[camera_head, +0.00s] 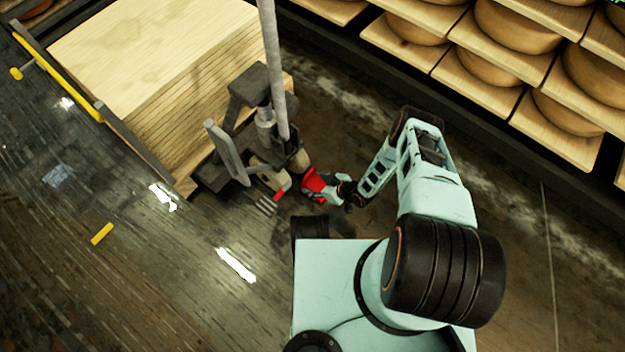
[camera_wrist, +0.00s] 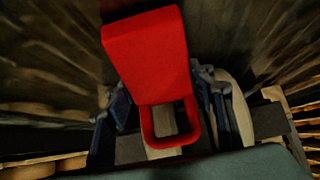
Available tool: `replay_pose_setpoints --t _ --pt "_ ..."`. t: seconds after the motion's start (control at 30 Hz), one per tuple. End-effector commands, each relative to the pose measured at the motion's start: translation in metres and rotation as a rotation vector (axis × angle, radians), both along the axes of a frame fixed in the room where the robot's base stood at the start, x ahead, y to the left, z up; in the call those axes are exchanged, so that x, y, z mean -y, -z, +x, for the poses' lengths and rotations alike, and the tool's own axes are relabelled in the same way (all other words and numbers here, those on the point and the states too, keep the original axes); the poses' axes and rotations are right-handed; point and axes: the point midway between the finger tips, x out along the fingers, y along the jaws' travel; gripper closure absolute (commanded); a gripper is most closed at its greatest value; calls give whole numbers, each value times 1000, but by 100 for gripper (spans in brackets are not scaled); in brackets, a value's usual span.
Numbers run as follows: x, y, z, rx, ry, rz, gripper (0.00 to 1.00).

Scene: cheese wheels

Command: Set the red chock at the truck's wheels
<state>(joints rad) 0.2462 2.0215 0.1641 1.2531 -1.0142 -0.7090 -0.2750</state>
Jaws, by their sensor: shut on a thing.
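The red chock (camera_wrist: 146,55) is between the two dark blue fingers of my gripper (camera_wrist: 165,108) in the wrist view. It has a solid slanted block and an open loop at its lower end. In the head view the chock (camera_head: 314,181) is held low, close to the truck's wheels (camera_head: 298,160). My gripper (camera_head: 334,190) reaches it from the right and is shut on it. The truck (camera_head: 250,100) has a grey upright pole and stands against the stack of boards. Whether the chock touches a wheel or the floor I cannot tell.
A tall stack of pale boards (camera_head: 160,60) stands at the upper left. Shelves with cheese wheels (camera_head: 518,25) line the upper right. A small yellow bar (camera_head: 102,234) lies on the dark floor at the left. The floor at lower left is mostly clear.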

Motion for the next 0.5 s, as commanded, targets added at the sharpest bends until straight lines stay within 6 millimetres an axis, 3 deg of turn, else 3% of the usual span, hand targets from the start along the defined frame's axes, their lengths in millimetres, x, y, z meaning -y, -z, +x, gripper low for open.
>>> replay_pose_setpoints --t 0.4,0.43,0.5 --pt "0 6 -1 5 -1 1 85" --pt "1 7 -1 3 -1 0 49" --pt "1 6 -1 3 0 0 41"
